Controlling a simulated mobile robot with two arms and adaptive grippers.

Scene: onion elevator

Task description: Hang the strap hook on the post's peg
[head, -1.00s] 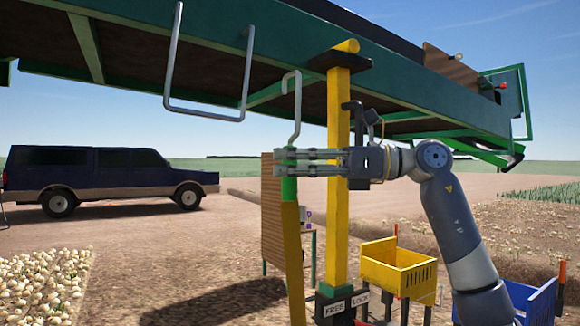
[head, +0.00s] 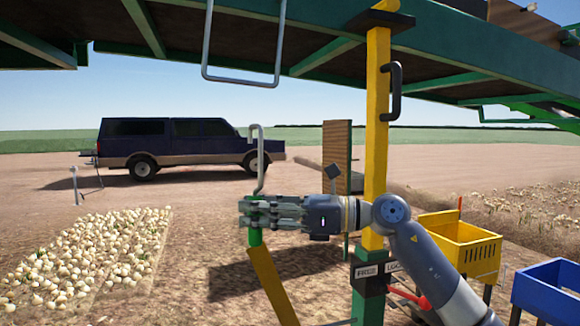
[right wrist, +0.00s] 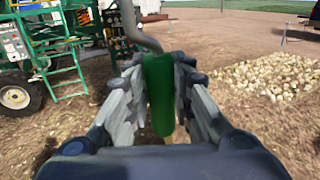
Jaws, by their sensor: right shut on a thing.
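The strap hook (head: 259,160) is a grey metal rod with a bent top and a green sleeve. Its yellow strap (head: 270,285) runs down from the sleeve at a slant. My right gripper (head: 258,212) is shut on the green sleeve, which also shows between the fingers in the right wrist view (right wrist: 160,95). The yellow post (head: 376,150) stands to the right of the hook. My left gripper is not in view.
A green overhead frame (head: 330,52) with a hanging grey bar (head: 245,78) spans the top. A black handle (head: 396,92) sits on the post. A wooden board (head: 337,155) stands behind. Yellow (head: 465,240) and blue (head: 550,285) crates are at right.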

